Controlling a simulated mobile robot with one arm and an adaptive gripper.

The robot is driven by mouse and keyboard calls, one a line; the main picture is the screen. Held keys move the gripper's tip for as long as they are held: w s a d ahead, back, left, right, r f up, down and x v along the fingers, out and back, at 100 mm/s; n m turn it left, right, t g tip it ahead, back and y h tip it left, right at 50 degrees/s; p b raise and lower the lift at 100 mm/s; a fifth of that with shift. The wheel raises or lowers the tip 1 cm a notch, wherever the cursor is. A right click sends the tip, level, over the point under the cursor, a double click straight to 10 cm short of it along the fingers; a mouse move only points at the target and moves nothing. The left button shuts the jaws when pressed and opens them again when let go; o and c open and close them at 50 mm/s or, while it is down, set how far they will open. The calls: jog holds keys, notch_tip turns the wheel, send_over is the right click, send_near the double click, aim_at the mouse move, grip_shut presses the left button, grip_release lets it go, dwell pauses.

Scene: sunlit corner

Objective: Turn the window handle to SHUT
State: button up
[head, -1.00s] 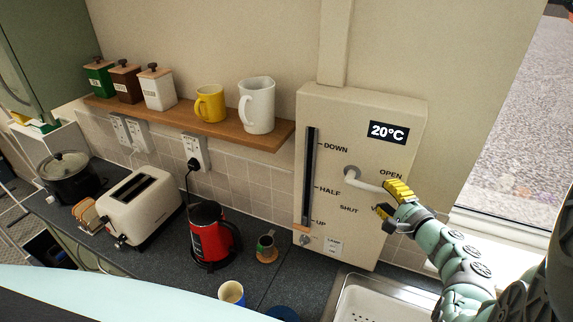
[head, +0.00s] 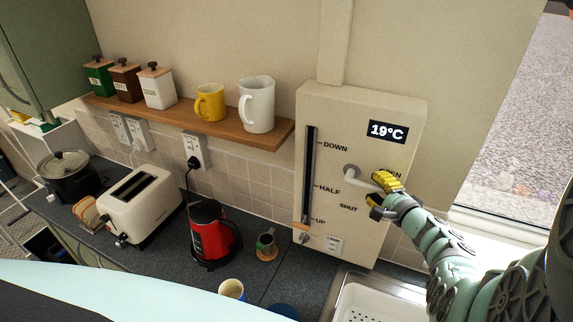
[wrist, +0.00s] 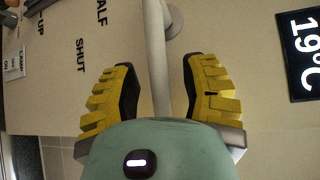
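The window handle (head: 354,173) is a pale lever on a beige wall panel (head: 395,110). From its round pivot it points right and slightly down, towards the partly covered OPEN label. The SHUT label (head: 348,208) is below the pivot. My gripper (head: 378,190), with yellow-padded fingers, is at the lever's outer end, which is hidden. In the wrist view the handle (wrist: 155,45) runs between the two fingers of my gripper (wrist: 158,85). Gaps show on both sides, so the gripper is open around the lever, not clamped on it.
The panel also has a slider slot (head: 310,165) marked DOWN, HALF and UP, and a display (head: 387,132) reading 19°C. A sink (head: 375,303) lies below. A shelf (head: 265,139) with mugs, a red kettle (head: 212,235) and a toaster (head: 142,204) stand left. The window (head: 515,150) is right.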

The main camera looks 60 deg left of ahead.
grip_shut()
jog(key=shift+d+f+b, duration=0.1)
jog(key=shift+f+b, duration=0.1)
jog(key=shift+b, duration=0.25)
